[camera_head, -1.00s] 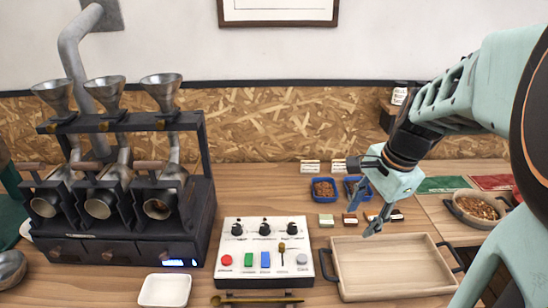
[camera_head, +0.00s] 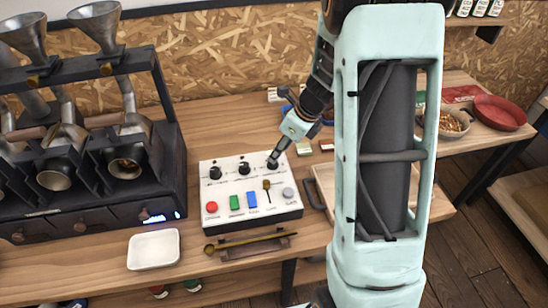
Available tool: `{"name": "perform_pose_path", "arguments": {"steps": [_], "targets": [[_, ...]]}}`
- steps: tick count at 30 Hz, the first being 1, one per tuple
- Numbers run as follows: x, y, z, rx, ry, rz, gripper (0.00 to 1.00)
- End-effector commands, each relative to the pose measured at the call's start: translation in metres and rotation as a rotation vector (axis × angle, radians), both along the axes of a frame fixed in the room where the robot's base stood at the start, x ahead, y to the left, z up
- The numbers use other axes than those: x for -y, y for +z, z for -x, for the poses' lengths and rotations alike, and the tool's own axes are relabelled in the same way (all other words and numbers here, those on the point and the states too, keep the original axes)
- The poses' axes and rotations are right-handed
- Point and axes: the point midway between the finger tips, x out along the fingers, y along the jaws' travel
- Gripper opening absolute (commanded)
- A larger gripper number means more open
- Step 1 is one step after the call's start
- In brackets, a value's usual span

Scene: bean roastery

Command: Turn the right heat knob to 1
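The white control panel (camera_head: 224,189) lies on the wooden counter with a row of three black knobs along its back. The left knob (camera_head: 214,173) and the middle knob (camera_head: 244,168) are in plain view. The right knob (camera_head: 272,164) is right under my fingertips and partly hidden by them. My gripper (camera_head: 276,157) points down and to the left at that knob, touching it or very close. The fingers look close together, but the view is too small to show whether they grip the knob. The knob's pointer and scale numbers are not readable.
Red (camera_head: 212,207), green (camera_head: 234,202) and blue (camera_head: 252,199) buttons, a lever (camera_head: 267,187) and a grey round button (camera_head: 288,193) sit in front of the knobs. The roaster (camera_head: 165,170) stands left. A white dish (camera_head: 153,236) lies front left. My arm hides much of the wooden tray (camera_head: 318,172).

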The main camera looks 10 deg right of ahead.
Motion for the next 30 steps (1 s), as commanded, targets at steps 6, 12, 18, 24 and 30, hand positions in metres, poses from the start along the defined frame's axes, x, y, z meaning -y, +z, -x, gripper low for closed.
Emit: {"name": "perform_pose_path", "arguments": {"steps": [6,12,18,24,30], "targets": [[-0.010,-0.036,-0.010,-0.001,0.001,0.000,0.42],[-0.014,-0.050,-0.015,0.001,0.002,0.001,0.42],[-0.015,-0.051,-0.015,0.001,0.002,0.001,0.42],[-0.015,-0.051,-0.015,0.001,0.002,0.001,0.31],[-0.015,-0.051,-0.015,0.001,0.002,0.001,0.09]]}}
